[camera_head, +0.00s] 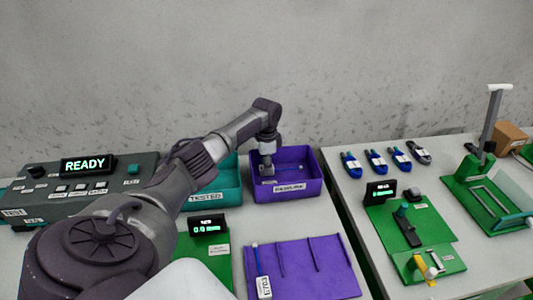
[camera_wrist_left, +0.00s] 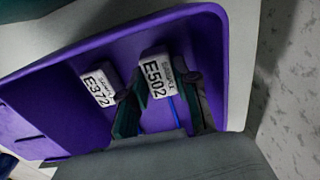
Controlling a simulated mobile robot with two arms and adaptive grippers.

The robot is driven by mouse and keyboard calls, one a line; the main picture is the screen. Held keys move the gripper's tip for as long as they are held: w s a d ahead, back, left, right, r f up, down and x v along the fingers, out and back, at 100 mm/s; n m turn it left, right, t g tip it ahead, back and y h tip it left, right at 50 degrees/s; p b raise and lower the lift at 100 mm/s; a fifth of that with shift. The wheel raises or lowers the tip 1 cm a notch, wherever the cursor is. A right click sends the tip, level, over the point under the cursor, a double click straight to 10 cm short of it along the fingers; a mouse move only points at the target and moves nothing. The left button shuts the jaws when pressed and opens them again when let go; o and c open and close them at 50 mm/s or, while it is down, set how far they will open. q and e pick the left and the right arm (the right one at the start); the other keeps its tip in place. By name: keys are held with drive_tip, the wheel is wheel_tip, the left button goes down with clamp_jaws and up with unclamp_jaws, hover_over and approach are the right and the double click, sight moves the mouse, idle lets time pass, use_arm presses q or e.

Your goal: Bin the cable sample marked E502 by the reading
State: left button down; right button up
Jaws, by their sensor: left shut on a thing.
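My left gripper (camera_head: 267,170) reaches down into the purple bin (camera_head: 308,186) at the back of the left table. In the left wrist view it is shut on the cable sample marked E502 (camera_wrist_left: 157,75), with its white tag above the fingers and a bit of blue cable between them. A second tag, E372 (camera_wrist_left: 100,88), lies inside the purple bin beside the left finger. Whether the E502 sample touches the bin floor I cannot tell. My right gripper is not in view.
A teal bin marked TESTED (camera_head: 228,192) stands left of the purple one, partly behind my arm. A console reading READY (camera_head: 85,164) is at the far left. A purple rack (camera_head: 318,275) holds a sample (camera_head: 262,270). Several blue samples (camera_head: 376,161) lie on the right table.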

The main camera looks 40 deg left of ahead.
use_arm(q)
drive_tip(key=shift+f, duration=0.45)
drive_tip(key=c, duration=0.8)
unclamp_jaws()
drive_tip(key=shift+o, duration=0.2)
drive_tip(key=shift+r, duration=0.1)
wheel_tip(320, 180, up, 12)
drive_tip(key=p, duration=1.1)
